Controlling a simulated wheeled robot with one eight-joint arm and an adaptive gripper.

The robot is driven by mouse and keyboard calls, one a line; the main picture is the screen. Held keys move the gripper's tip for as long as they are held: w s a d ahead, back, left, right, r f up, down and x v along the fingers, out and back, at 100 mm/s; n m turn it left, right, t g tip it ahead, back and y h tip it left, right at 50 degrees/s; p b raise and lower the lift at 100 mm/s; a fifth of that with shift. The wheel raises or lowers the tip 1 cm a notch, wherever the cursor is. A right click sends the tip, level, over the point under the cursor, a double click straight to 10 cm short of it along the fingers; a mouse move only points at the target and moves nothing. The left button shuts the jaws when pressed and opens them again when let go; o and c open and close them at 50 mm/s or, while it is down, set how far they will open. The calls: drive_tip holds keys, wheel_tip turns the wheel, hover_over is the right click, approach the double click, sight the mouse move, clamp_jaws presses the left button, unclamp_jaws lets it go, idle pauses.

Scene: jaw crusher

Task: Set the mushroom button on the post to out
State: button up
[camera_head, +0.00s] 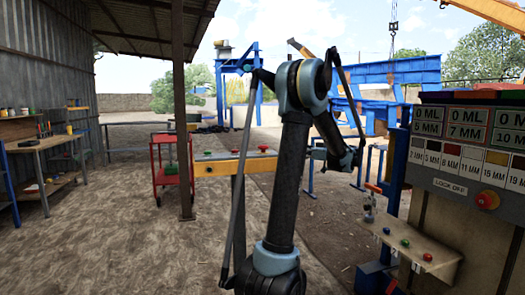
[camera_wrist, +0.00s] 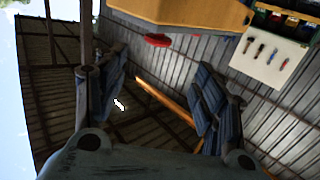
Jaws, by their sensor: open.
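A yellow button box (camera_head: 220,168) stands on a dark post in the middle of the head view. Whether the mushroom is in or out is too small to tell. In the wrist view a red button (camera_wrist: 157,40) sticks out from a yellow box (camera_wrist: 185,10), beyond my fingers and apart from them. My gripper (camera_wrist: 160,88) is open and empty. In the head view my arm's far end hangs right of the box.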

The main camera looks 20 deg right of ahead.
sight(263, 146)
drive_tip(key=x, duration=1.7)
drive_tip(key=shift+w+d+r, duration=0.1)
drive_tip(key=shift+w+r, duration=0.05)
drive_tip(key=shift+r, duration=0.05)
